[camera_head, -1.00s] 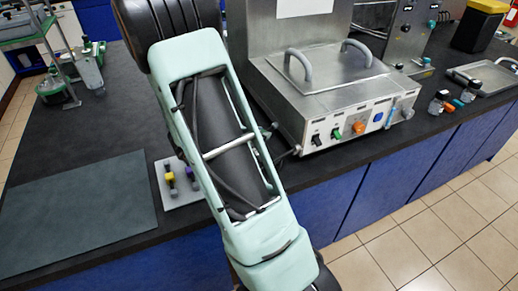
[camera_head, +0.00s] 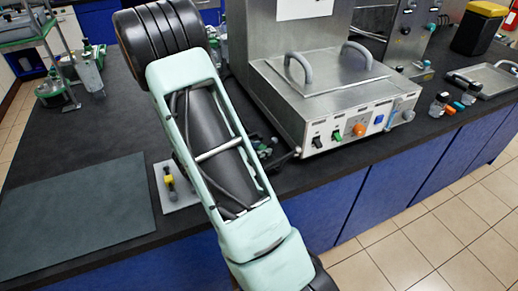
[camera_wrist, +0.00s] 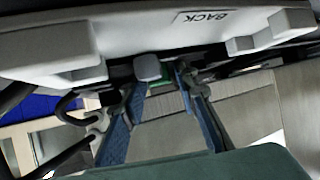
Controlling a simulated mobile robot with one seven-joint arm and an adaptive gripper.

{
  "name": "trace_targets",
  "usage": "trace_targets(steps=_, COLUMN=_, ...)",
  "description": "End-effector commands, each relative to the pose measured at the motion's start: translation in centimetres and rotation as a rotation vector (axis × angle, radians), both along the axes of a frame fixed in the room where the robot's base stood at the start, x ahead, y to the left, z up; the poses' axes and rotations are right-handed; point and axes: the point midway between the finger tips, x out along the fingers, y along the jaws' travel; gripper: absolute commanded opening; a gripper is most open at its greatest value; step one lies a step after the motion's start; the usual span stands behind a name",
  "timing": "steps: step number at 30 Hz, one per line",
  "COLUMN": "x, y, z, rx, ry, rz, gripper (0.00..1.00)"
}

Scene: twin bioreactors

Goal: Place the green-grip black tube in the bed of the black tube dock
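In the wrist view my gripper (camera_wrist: 161,100) has two fingers with blue inner faces standing apart. The gap between them looks empty near the camera. A small green patch (camera_wrist: 162,82) shows beyond the fingertips, beside a grey rounded knob (camera_wrist: 147,67); I cannot tell whether it is the green-grip tube. A pale part marked "BACK" (camera_wrist: 205,17), upside down, spans the top of that view. In the head view my arm hides the gripper. I cannot make out the black tube or its dock for certain; dark and green small parts (camera_head: 264,147) lie right of my arm.
A steel bath unit (camera_head: 330,95) with two handles stands right of my arm. A pale plate (camera_head: 178,195) with a yellow-and-dark piece (camera_head: 169,182) lies left of my arm. A grey-green mat (camera_head: 75,220) is bare. Green-based glassware (camera_head: 52,90) stands at back left.

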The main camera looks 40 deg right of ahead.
Motion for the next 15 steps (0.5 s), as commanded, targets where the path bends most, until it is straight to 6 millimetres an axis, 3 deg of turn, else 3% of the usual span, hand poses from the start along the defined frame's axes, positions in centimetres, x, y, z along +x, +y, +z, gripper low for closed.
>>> trace_targets(steps=11, x=0.0, y=0.0, z=0.4, rx=0.0, ry=-0.001, rz=0.0, gripper=0.36)
trace_targets(steps=15, x=-0.1, y=1.5, z=1.2, rx=0.001, ry=-0.002, rz=0.004, gripper=0.36)
